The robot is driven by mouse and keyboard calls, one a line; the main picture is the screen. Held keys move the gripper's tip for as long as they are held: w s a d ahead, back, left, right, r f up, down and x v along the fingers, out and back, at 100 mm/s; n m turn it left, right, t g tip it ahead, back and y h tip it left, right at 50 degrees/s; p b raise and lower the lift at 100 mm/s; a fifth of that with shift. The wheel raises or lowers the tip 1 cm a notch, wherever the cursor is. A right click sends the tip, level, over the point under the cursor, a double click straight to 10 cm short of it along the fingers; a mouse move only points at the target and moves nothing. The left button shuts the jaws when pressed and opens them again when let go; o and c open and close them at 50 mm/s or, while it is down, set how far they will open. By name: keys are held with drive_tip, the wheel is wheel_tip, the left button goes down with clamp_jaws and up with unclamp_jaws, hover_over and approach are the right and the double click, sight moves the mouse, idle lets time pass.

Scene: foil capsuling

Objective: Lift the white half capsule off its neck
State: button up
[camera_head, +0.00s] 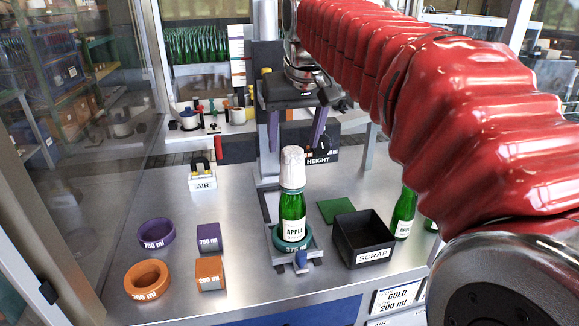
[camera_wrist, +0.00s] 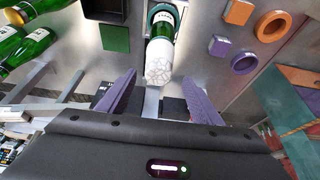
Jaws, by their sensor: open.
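The white half capsule (camera_head: 292,166) sits over the neck of an upright green bottle (camera_head: 292,208). The bottle stands in a teal ring (camera_head: 278,240) marked 375 on a small fixture. My gripper (camera_head: 296,142) is open behind and above the capsule, its two purple fingers apart. In the wrist view, the capsule (camera_wrist: 159,66) lies beyond the fingertips of my gripper (camera_wrist: 161,84), roughly in line with the gap. Nothing is held. I cannot tell the exact distance from fingers to capsule.
A black SCRAP bin (camera_head: 363,238) stands right of the bottle, with a green pad (camera_head: 335,210) behind it. More green bottles (camera_head: 403,214) stand farther right. Purple and orange rings (camera_head: 148,279) and blocks (camera_head: 209,272) lie left. A HEIGHT post (camera_head: 268,110) rises behind.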

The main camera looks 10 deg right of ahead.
sight(293, 150)
drive_tip(key=shift+x, duration=2.5)
drive_tip(key=shift+w+d, duration=0.1)
drive_tip(key=shift+d, duration=0.05)
drive_tip(key=shift+c, duration=0.7)
drive_tip(key=c, duration=0.6)
